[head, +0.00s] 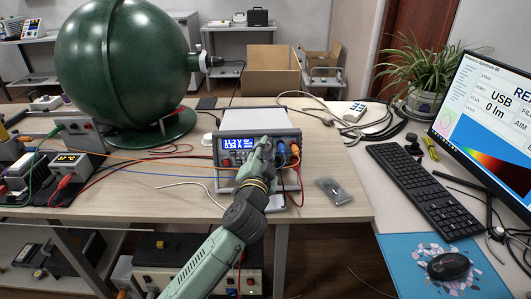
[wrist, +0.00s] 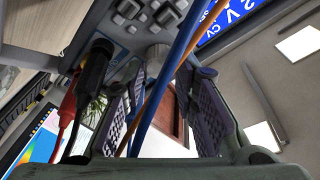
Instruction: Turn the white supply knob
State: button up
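The power supply (head: 222,160), a grey box with a lit blue display (head: 238,143), stands on the wooden table. My gripper (head: 264,146) is in front of its right half and hides part of the panel, so I cannot pick out the knob in the head view. In the wrist view a pale round knob (wrist: 157,51) shows on the panel beyond my fingertips, roughly between them. My gripper (wrist: 163,75) is open with a clear gap between its fingers. Touch between fingers and knob cannot be told.
A blue cable (wrist: 172,68) and an orange cable cross between my fingers and the panel. Black and red plugs (wrist: 92,75) sit to the left. A green sphere (head: 120,65) stands left of the supply. A small grey packet (head: 333,190) lies to its right.

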jog(key=o, duration=0.4)
jog(key=shift+c, duration=0.2)
jog(key=s+a, duration=0.1)
jog(key=s, duration=0.6)
jog(key=shift+s+a, duration=0.15)
jog(key=shift+s, duration=0.1)
